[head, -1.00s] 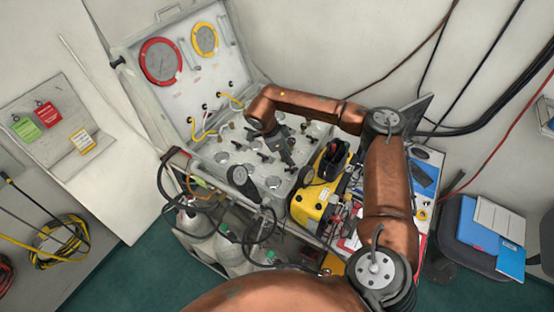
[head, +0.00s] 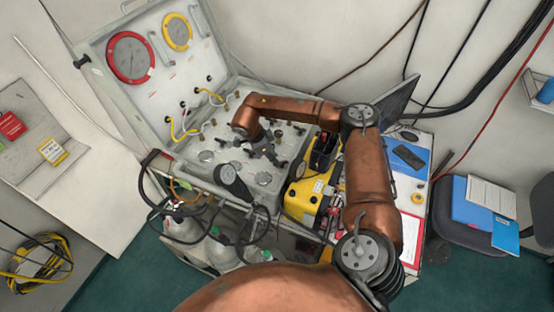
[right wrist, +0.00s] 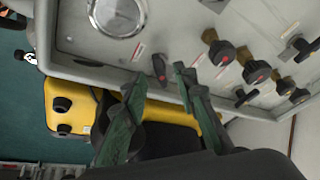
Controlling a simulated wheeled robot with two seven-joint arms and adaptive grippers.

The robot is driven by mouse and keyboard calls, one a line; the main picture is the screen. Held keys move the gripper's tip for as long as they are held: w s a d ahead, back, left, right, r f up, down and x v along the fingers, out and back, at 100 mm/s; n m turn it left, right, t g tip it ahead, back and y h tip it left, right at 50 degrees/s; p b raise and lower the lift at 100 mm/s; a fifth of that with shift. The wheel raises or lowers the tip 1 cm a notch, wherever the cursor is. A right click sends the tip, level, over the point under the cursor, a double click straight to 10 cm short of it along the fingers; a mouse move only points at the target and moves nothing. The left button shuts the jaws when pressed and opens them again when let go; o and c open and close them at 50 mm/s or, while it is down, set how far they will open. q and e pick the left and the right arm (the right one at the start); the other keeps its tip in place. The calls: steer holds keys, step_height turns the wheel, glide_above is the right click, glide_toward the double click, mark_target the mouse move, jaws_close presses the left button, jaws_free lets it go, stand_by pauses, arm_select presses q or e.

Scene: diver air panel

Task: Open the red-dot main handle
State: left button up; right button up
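The air panel (head: 190,170) is the grey face of an open case, with several dark knobs and handles. In the right wrist view a small dark handle with a red dot (right wrist: 159,67) stands near the panel's edge, just beyond my fingertips. Other red-dotted knobs (right wrist: 257,72) are to the right; which one is the main handle I cannot tell. My right gripper (head: 272,153) is over the panel's right part. Contact with the handle cannot be told. My left gripper is not in view.
A yellow device (head: 304,198) stands right beside the panel, below my right gripper. The raised lid (head: 160,90) carries a red-ringed and a yellow-ringed gauge. Bottles (head: 222,250) stand below.

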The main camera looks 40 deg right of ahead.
steer(key=shift+x, duration=1.3)
steer(key=shift+c, duration=0.5)
steer(key=shift+s, duration=0.1)
jaws_close()
